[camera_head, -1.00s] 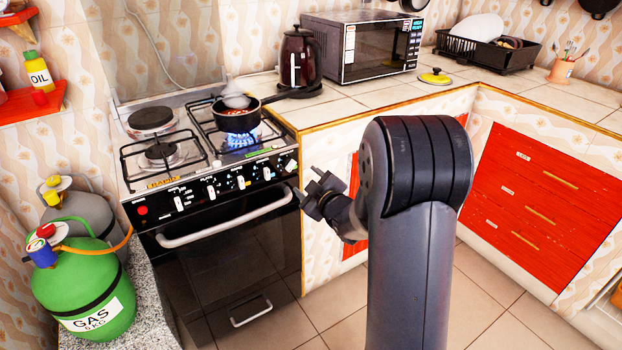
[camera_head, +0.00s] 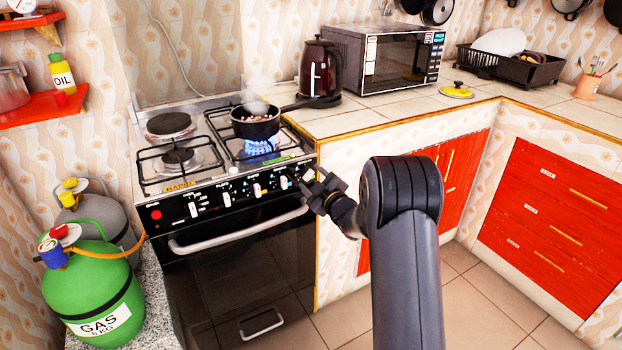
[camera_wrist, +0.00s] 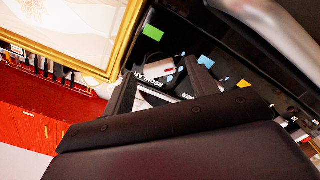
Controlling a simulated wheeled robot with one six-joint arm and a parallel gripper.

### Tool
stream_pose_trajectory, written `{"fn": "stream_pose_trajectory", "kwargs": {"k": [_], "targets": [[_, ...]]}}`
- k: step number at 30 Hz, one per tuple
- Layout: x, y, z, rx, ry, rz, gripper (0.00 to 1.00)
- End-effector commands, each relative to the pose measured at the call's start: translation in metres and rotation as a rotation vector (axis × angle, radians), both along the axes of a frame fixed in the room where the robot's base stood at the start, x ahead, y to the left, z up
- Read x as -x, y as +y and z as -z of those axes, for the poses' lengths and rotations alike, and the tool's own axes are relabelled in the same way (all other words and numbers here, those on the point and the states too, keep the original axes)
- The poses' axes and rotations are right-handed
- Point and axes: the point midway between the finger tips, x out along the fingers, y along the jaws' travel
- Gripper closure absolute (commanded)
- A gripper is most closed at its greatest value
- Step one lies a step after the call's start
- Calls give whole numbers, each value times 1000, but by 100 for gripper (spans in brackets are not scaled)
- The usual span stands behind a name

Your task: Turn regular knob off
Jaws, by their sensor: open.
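The stove's control panel (camera_head: 235,192) has a row of white knobs along its front edge. In the wrist view a white knob (camera_wrist: 167,79) with the word REGULAR beside it sits on the black panel, between the fingers of my gripper (camera_wrist: 160,76). In the head view my gripper (camera_head: 317,180) is at the right end of the panel and hides most of that knob. The gripper is open. I cannot tell if a finger touches the knob. A blue flame (camera_head: 260,147) burns under a black pan (camera_head: 255,124) on the right front burner.
The oven handle (camera_head: 238,228) runs just below the panel. A kettle (camera_head: 320,70) and microwave (camera_head: 387,57) stand on the counter. A green gas bottle (camera_head: 90,290) stands left of the stove. Floor is free in front of the red drawers (camera_head: 545,200).

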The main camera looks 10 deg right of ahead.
Motion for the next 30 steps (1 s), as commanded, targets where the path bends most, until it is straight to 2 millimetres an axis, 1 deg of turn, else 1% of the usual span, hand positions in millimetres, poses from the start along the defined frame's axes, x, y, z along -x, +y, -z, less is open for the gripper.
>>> {"fn": "stream_pose_trajectory", "kwargs": {"k": [3,6,14,17,30], "targets": [[-9,3,0,-1,0,0,45],[-12,4,0,-1,1,1,45],[-13,4,0,-1,0,0,45],[-13,4,0,-1,0,0,51],[-13,4,0,-1,0,0,87]]}}
